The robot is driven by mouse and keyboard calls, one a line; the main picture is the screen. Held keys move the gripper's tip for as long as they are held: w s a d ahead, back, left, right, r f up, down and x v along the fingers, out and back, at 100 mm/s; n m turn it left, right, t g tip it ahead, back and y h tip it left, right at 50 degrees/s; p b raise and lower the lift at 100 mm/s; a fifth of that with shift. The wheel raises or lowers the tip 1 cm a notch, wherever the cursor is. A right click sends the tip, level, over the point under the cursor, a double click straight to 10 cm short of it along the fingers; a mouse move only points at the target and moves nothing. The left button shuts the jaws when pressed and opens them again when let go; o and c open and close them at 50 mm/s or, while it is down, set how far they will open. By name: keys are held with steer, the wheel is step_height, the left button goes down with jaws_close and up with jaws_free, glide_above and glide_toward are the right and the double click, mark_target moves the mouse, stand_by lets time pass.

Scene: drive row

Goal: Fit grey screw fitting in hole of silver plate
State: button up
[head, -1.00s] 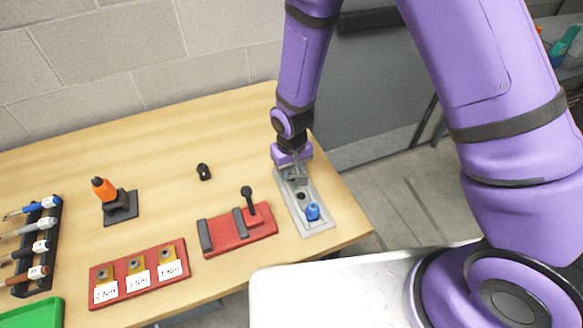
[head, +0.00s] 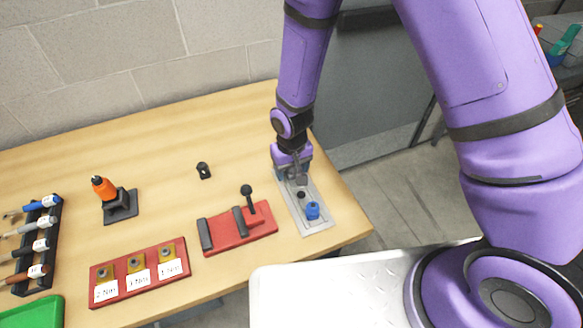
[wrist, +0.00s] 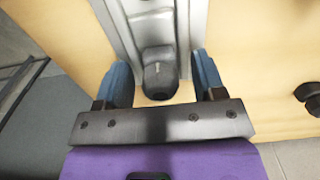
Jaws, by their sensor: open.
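The silver plate (head: 318,227) lies at the right end of the table. A blue fitting (head: 313,211) stands on its near part, and a dark round spot that looks like a hole (head: 301,195) is just behind it. My gripper (head: 298,176) is low over the plate's far part and hides some of it. In the wrist view my gripper (wrist: 160,66) is open, one finger on each side of a dark grey, round-ended piece (wrist: 158,78), likely the grey screw fitting. Gaps show between it and both fingers. The silver plate (wrist: 188,22) lies beyond it. Whether the piece is seated is unclear.
A red stand with a black lever (head: 258,222) is close left of the plate. A small black part (head: 203,170), an orange-topped tool (head: 104,188), a red labelled board (head: 140,272) and a screwdriver rack (head: 40,250) stand farther left. The table's right edge is near the plate.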

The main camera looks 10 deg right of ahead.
step_height(320, 180, up, 11)
steer(key=shift+f, duration=0.15)
stand_by(0.4)
stand_by(0.5)
